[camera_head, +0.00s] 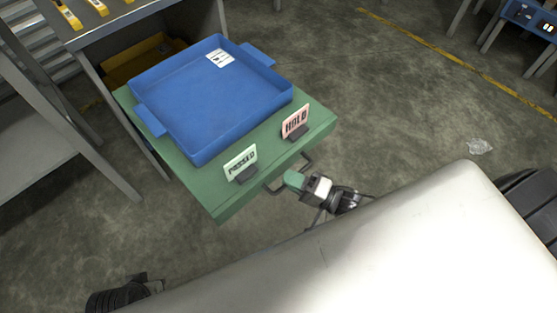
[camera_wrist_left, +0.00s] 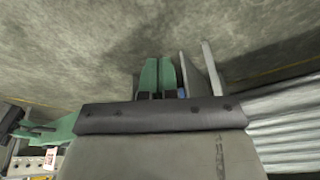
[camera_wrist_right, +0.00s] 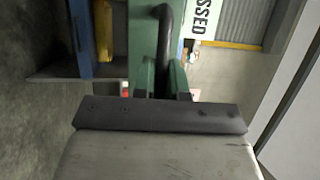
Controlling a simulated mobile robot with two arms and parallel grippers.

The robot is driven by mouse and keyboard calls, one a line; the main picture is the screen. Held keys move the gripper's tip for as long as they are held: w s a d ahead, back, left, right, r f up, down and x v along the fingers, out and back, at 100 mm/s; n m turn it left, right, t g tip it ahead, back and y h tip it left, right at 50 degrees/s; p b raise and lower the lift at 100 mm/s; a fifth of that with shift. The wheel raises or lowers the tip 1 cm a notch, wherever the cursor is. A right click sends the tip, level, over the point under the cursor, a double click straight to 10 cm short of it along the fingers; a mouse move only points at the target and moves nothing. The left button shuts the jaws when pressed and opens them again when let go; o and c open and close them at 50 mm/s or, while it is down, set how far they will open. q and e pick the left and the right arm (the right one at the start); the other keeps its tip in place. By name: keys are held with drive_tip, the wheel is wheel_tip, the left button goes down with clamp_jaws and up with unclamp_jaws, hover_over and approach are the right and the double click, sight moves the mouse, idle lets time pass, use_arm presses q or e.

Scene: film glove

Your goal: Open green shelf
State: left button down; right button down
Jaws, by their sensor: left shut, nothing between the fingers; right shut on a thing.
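The green shelf (camera_head: 215,200) stands well out from a grey metal frame. A blue tray (camera_head: 180,140) rests on it, with a PASSED sign (camera_head: 241,163) and a HOLD sign (camera_head: 296,121) along its front. A dark handle (camera_head: 307,159) sits on its front edge. My right gripper (camera_head: 292,180) is at that front edge, shut on the handle. The right wrist view shows the dark handle bar (camera_wrist_right: 164,25) between its green fingers (camera_wrist_right: 163,80). My left gripper (camera_wrist_left: 157,77) is shut and empty over the floor in the left wrist view, and out of the head view.
A grey workbench (camera_head: 120,14) with yellow items on top stands behind the shelf. A yellow bin (camera_head: 135,62) is beneath it. Grey shelving (camera_head: 70,120) stands at the left. The concrete floor (camera_head: 400,95) to the right is mostly clear, with a clear scrap (camera_head: 479,146).

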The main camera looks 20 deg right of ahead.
use_arm(q)
drive_tip(key=shift+w+f, duration=0.1)
drive_tip(key=shift+f, duration=0.55)
use_arm(e)
drive_tip(key=shift+s+d+f, duration=0.1)
drive_tip(key=shift+s+d, duration=0.05)
drive_tip(key=shift+s, duration=0.3)
drive_tip(key=c, duration=1.2)
unclamp_jaws()
use_arm(q)
drive_tip(key=shift+w+f, duration=0.2)
drive_tip(key=shift+f, duration=0.05)
use_arm(e)
drive_tip(key=v, duration=1)
drive_tip(key=shift+s+d, duration=0.25)
drive_tip(key=shift+d, duration=0.05)
